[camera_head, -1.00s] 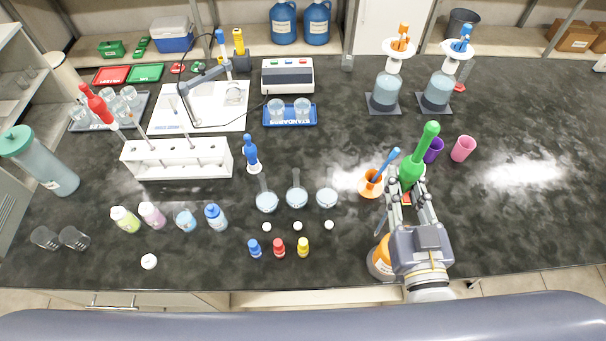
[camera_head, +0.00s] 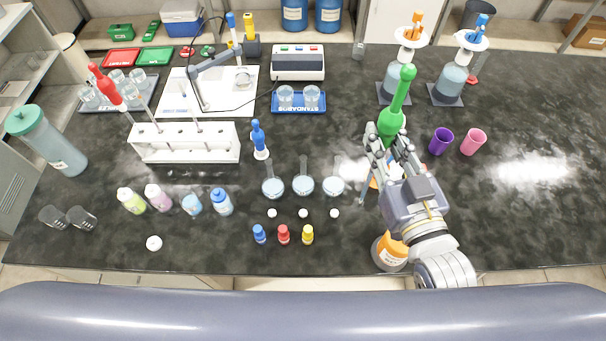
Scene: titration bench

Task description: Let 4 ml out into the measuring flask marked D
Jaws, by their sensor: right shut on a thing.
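My right gripper (camera_head: 389,143) is shut on a green bulb-shaped filler (camera_head: 393,118) with a long neck that leans up and right. The lower end of the filler is hidden behind the fingers. Three small round flasks with pale blue liquid stand left of the gripper: left flask (camera_head: 272,188), middle flask (camera_head: 303,186) and right flask (camera_head: 333,187). Any letters on them are too small to read. Two dispenser bottles stand at the back right, one with an orange top (camera_head: 397,80), one with a blue top (camera_head: 452,80). My left gripper is not in view.
A purple cup (camera_head: 440,141) and a pink cup (camera_head: 473,141) stand right of my gripper. An orange-capped jar (camera_head: 390,251) is beside my right wrist. A blue filler (camera_head: 259,138) and a white rack (camera_head: 185,147) stand left. The right bench is clear.

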